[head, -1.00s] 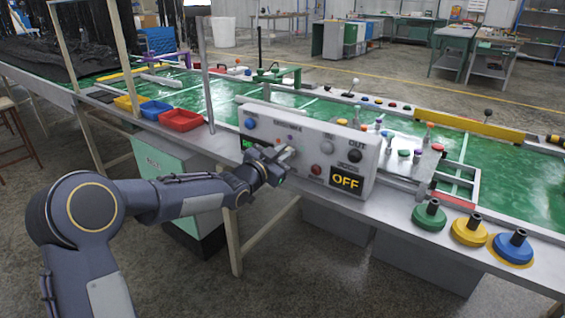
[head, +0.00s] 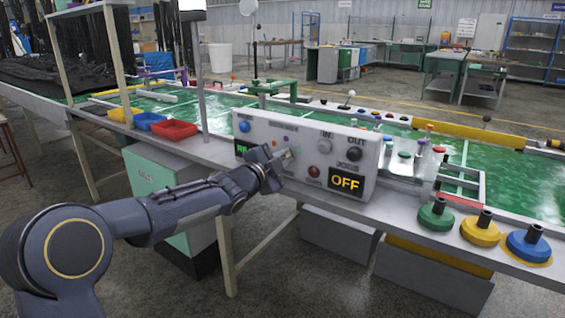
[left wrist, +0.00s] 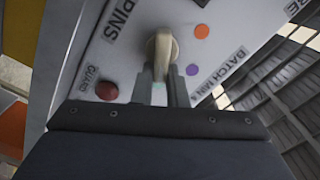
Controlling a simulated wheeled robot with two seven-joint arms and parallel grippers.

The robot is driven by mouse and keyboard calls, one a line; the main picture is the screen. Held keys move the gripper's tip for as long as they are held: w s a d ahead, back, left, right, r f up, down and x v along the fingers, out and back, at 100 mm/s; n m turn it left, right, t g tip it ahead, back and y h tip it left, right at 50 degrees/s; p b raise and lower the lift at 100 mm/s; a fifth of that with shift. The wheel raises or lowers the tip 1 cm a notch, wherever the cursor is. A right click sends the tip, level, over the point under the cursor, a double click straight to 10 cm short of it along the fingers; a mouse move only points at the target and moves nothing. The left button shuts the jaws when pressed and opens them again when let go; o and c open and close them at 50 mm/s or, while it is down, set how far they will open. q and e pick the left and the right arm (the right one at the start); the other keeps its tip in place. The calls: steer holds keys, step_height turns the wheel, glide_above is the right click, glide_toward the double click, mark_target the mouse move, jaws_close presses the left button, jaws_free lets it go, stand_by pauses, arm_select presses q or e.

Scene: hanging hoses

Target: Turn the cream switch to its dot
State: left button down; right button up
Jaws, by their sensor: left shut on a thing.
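The cream switch (left wrist: 161,52) is on a pale control panel in the left wrist view, its lever running lengthwise towards my gripper. My left gripper (left wrist: 161,88) has one finger on each side of the lever and is shut on it. In the head view the left gripper (head: 288,157) is at the front of the control box (head: 255,130), and the switch is mostly hidden there. An orange dot (left wrist: 202,31) and a purple dot (left wrist: 192,70) lie to the right of the switch. I cannot tell which dot belongs to it. My right gripper is not in view.
A red button (left wrist: 107,91) is left of the switch. The box also has a blue knob (head: 244,126), a black knob (head: 354,154) and a yellow OFF display (head: 345,182). Red (head: 174,130) and blue (head: 149,121) trays stand left; round weights (head: 480,230) stand right.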

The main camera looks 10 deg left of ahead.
arm_select(q)
steer(key=shift+f, duration=0.1)
stand_by(0.4)
steer(key=c, duration=1.4)
jaws_free()
steer(key=shift+c, duration=0.2)
steer(key=shift+s, duration=0.1)
steer(key=p+v, duration=0.1)
steer(key=v, duration=0.6)
steer(key=shift+s+a, duration=0.15)
steer(key=shift+s, duration=0.15)
